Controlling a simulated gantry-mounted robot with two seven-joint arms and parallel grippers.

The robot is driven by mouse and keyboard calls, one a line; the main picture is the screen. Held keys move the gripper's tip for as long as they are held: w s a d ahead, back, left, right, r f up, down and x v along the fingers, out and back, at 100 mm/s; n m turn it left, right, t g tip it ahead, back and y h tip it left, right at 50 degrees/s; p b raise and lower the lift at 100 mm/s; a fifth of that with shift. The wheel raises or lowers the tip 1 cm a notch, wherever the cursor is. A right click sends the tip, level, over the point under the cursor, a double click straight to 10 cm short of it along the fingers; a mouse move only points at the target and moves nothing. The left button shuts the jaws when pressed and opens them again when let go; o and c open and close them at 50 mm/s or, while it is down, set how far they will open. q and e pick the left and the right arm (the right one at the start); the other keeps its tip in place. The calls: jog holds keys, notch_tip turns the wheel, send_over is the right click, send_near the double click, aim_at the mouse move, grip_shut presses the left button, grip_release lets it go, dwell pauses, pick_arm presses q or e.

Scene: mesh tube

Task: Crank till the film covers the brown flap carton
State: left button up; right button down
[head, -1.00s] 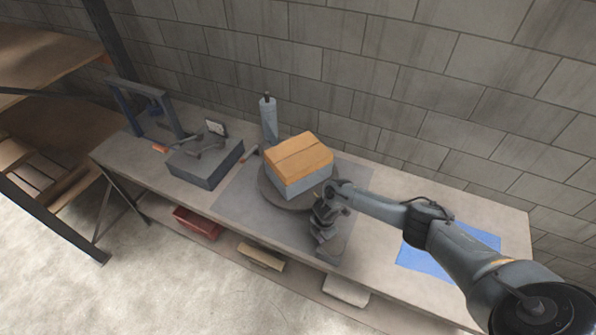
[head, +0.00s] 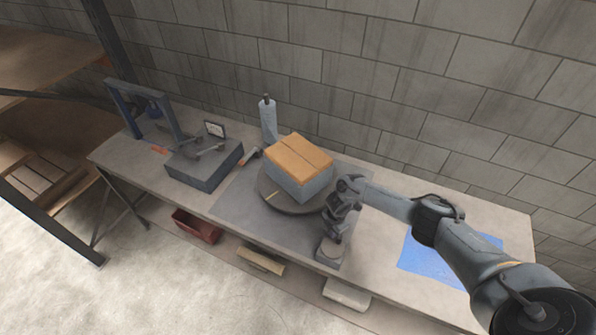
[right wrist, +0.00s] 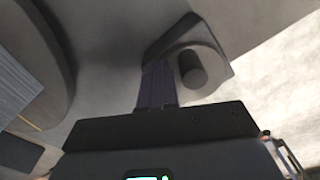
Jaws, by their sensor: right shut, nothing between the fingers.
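The brown flap carton (head: 300,152) sits on a round dark turntable (head: 272,196). Grey-blue film (head: 303,186) covers its visible sides nearly up to the top edge, and the top is bare brown. A film roll (head: 268,118) stands upright behind it. The crank (head: 330,250) is at the bench's front edge; in the right wrist view its arm carries a dark round knob (right wrist: 191,68). My right gripper (head: 335,229) is over the crank, its fingers (right wrist: 157,84) shut and empty beside the knob; contact is unclear. My left gripper is out of view.
A dark box machine (head: 205,163) and a blue-grey frame (head: 145,105) stand on the left of the bench. A blue sheet (head: 425,258) lies under my right forearm. A red bin (head: 197,226) sits on the shelf below. A block wall closes the back.

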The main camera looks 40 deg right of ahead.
jog(key=shift+s+d+p, duration=0.4)
jog(key=shift+s+d, duration=0.05)
jog(key=shift+s, duration=0.25)
jog(key=shift+s+d+p, duration=0.3)
jog(key=shift+s+p, duration=0.35)
jog(key=shift+s, duration=0.3)
jog(key=shift+s+d+r+p, duration=0.1)
jog(key=shift+s+p, duration=0.4)
jog(key=shift+s, duration=0.15)
jog(key=shift+s+p, duration=0.35)
jog(key=shift+s, duration=0.05)
jog(key=shift+s+a+p, duration=0.4)
jog(key=shift+a+p, duration=0.25)
jog(key=shift+s+a+p, duration=0.35)
jog(key=shift+a+p, duration=0.25)
jog(key=shift+a, duration=0.05)
jog(key=shift+s+a+p, duration=0.4)
jog(key=shift+a+p, duration=0.2)
jog(key=shift+a, duration=0.25)
jog(key=shift+s+a, duration=0.15)
jog(key=shift+a, duration=0.35)
jog(key=shift+a+p, duration=0.35)
jog(key=shift+a, duration=0.5)
jog(key=shift+w+a, duration=0.5)
jog(key=shift+w, duration=0.15)
